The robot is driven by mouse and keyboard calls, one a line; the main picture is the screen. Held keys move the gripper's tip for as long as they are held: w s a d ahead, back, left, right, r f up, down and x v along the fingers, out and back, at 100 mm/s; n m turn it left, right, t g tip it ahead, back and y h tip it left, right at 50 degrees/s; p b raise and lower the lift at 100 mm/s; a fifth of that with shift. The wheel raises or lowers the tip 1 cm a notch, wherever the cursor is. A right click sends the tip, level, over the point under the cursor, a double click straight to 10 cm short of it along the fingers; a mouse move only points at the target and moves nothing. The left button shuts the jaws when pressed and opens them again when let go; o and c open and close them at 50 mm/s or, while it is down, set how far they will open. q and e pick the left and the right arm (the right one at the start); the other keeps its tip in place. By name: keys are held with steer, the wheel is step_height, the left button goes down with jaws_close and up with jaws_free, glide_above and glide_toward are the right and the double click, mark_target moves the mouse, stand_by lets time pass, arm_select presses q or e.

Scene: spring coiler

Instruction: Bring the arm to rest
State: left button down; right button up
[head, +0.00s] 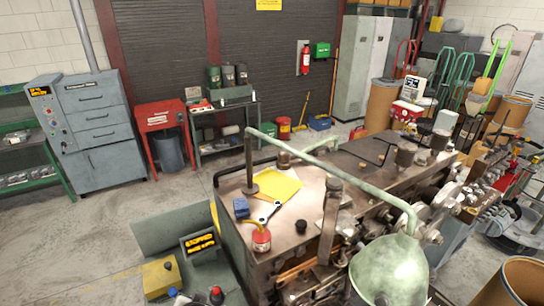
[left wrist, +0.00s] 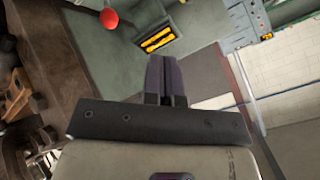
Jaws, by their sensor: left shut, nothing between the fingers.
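My left gripper (left wrist: 164,62) shows in the left wrist view, its two dark fingers together with nothing between them. Beyond the fingertips are a grey-green control box with a yellow-and-black panel (left wrist: 158,40) and a red knob (left wrist: 109,18). The fingers appear apart from them. I cannot make out my left gripper in the head view. My right gripper is in neither view.
A green lamp (head: 388,270) hangs at the front right. Open floor (head: 95,225) lies to the left.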

arm_select(q)
steer(key=s+d+r+n+h+p, duration=0.1)
steer(key=s+r+h, duration=0.1)
steer(key=s, duration=0.4)
steer(key=s+d+r+n+h, duration=0.1)
steer(key=s+r+h, duration=0.15)
steer(key=s, duration=0.35)
steer(key=s+f+g, duration=0.1)
steer(key=s+f, duration=0.2)
steer(key=s, duration=0.4)
steer(key=s+a+f+g+p, duration=0.1)
steer(key=s+f+g, duration=0.1)
steer(key=s, duration=0.5)
steer(key=s+a+f+m+g+p, duration=0.1)
steer(key=s+f, duration=0.3)
steer(key=s, duration=0.2)
steer(key=shift+s+a+f+g, duration=0.25)
steer(key=shift+s+f+g, duration=0.05)
steer(key=shift+s+f, duration=0.1)
